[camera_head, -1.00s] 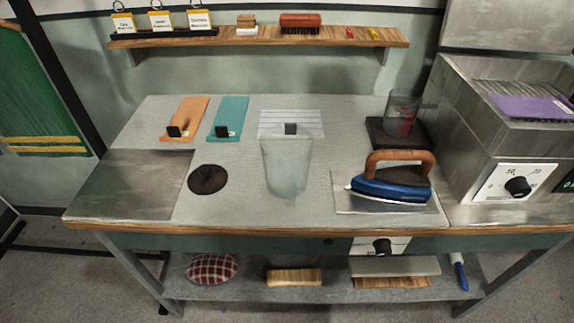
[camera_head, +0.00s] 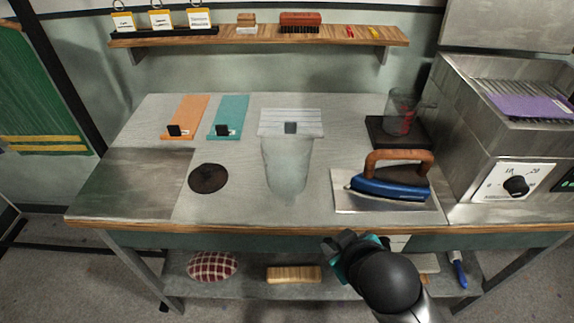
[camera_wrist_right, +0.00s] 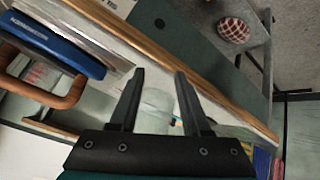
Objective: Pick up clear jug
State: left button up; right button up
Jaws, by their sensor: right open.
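A clear jug (camera_head: 402,116) with a side handle and red marks stands upright on a dark square plate (camera_head: 384,133) at the back right of the table. A tall translucent vessel (camera_head: 287,165) stands mid-table. My right gripper (camera_head: 345,243) is at the table's front edge, in front of the iron and well short of the jug. In the right wrist view its two fingers (camera_wrist_right: 160,74) are apart with nothing gripped; a pale translucent shape (camera_wrist_right: 156,104) shows beyond them, and I cannot tell which vessel it is. My left gripper is not in view.
A blue iron (camera_head: 391,186) with a wooden handle sits on a plate between my right gripper and the jug. A metal unit (camera_head: 480,130) with a dial stands right of the jug. A wall shelf (camera_head: 260,37) runs behind.

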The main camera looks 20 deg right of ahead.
jog(key=w+a+r+n+t+y, duration=0.1)
jog(key=w+r+n+t, duration=0.3)
jog(key=w+r+t, duration=0.45)
jog(key=w+a+r+n+t+y, duration=0.1)
jog(key=w+a+r+n+t, duration=0.25)
jog(key=r, duration=0.75)
jog(key=s+a+r+n+g+y, duration=0.1)
jog(key=a+r+n+g+y, duration=0.4)
jog(key=n+y, duration=0.6)
jog(key=s+a+r+n+g+y, duration=0.1)
jog(key=a+r+n+g+y, duration=0.45)
jog(key=n, duration=1.05)
jog(key=n+g+h, duration=0.8)
jog(key=n+h, duration=0.5)
send_near(290, 204)
jog(key=x, duration=0.4)
jog(key=a+b+x, duration=0.1)
jog(key=x, duration=0.2)
jog(key=shift+w+r, duration=0.2)
jog(key=shift+w, duration=0.15)
